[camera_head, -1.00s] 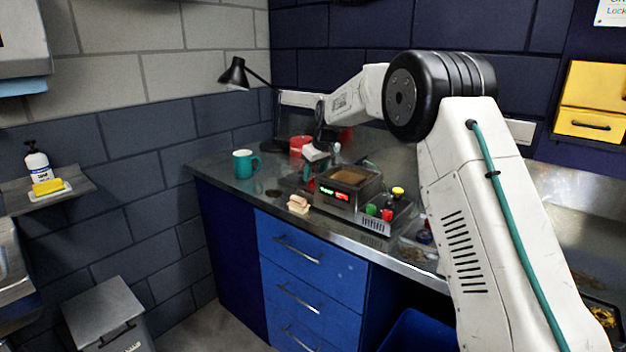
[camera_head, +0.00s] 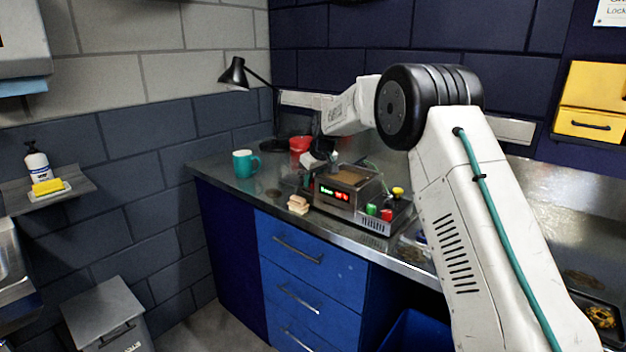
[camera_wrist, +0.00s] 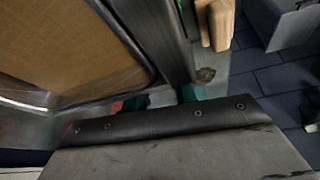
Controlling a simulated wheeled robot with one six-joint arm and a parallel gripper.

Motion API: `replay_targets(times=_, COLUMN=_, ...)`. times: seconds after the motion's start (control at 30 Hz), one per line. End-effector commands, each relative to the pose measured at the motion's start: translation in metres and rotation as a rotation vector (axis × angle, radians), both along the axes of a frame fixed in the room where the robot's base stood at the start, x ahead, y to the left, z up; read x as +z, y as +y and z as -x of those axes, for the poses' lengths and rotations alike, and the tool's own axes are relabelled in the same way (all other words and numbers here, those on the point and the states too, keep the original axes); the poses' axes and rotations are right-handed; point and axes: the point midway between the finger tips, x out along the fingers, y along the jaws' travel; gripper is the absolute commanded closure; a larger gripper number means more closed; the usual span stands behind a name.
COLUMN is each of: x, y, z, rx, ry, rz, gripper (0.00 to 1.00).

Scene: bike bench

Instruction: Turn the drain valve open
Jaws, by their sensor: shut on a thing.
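A steel tank unit (camera_head: 345,197) with a lit green and red display stands on the bench, and its tan top basin (camera_wrist: 60,40) fills the upper left of the wrist view. My gripper (camera_head: 307,180) is down at the unit's left side. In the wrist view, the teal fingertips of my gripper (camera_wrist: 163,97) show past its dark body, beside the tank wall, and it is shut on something. I take this to be the drain valve, but its handle is mostly hidden by my gripper. A small red patch shows beside the left fingertip. How far the valve is turned cannot be told.
A sandwich-like stack (camera_head: 298,205) lies close to the unit's front left, and it also shows in the wrist view (camera_wrist: 216,24). A teal mug (camera_head: 245,163), a red container (camera_head: 300,144) and a black lamp (camera_head: 235,74) stand farther left and back. The bench's front edge is close by.

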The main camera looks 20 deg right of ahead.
Motion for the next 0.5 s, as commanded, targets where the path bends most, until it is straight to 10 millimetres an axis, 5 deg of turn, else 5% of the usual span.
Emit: replay_targets(times=0.5, x=-0.0003, y=0.0047, z=0.0004, rx=-0.309, ry=0.002, rz=0.002, gripper=0.95)
